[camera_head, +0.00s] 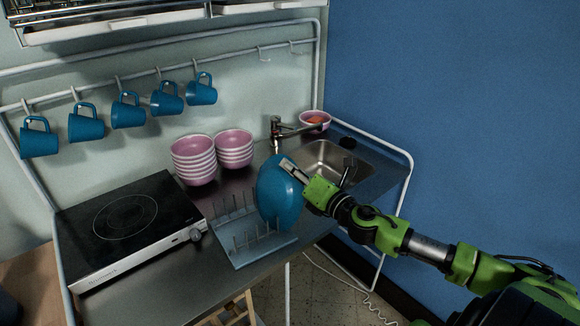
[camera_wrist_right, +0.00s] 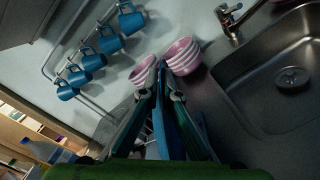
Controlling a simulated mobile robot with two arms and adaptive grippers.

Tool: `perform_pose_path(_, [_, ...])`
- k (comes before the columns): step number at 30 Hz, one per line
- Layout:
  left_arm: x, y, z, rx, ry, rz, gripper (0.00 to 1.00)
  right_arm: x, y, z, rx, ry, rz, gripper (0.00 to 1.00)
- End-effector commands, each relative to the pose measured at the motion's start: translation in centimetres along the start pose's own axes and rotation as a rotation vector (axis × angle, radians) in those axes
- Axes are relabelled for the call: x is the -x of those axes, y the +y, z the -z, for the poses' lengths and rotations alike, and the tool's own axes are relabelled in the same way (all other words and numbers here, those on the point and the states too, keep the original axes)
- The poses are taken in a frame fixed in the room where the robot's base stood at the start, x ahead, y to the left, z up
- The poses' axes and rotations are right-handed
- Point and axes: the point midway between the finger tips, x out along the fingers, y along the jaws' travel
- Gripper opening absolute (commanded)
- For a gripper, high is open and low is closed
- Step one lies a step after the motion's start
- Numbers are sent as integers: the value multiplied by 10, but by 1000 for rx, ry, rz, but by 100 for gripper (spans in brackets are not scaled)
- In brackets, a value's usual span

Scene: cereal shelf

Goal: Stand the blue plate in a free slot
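The blue plate (camera_head: 278,196) is upright in the head view, at the right end of the grey dish rack (camera_head: 228,253). My right gripper (camera_head: 288,165) comes in from the right and is shut on the plate's upper edge. In the right wrist view the plate (camera_wrist_right: 174,130) shows nearly edge-on between the fingers. The rack has several thin upright pegs, and those to the left of the plate have no plate between them. I cannot tell whether the plate's lower edge touches the rack. My left gripper is in neither view.
Two stacks of pink bowls (camera_head: 194,160) (camera_head: 233,149) stand behind the rack. A black hob (camera_head: 125,216) is at the left. The sink (camera_head: 330,160) and tap (camera_head: 277,128) are behind the plate. Blue mugs (camera_head: 128,111) hang on a wall rail. The counter's front strip is clear.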

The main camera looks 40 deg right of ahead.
Motion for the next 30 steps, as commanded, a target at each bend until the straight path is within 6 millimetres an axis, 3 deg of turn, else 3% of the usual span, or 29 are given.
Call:
perform_pose_path(6, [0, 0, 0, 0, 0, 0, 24, 1, -3, 4, 0, 7, 3, 0])
perform_pose_path(8, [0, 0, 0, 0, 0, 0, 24, 1, -4, 6, 0, 10, 5, 19])
perform_pose_path(9, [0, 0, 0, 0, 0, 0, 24, 1, -4, 6, 0, 9, 5, 21])
perform_pose_path(23, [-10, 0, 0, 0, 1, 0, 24, 2, -8, 8, 2, 5, 3, 21])
perform_pose_path(30, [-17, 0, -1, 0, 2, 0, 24, 28, -6, 9, 1, 9, 3, 21])
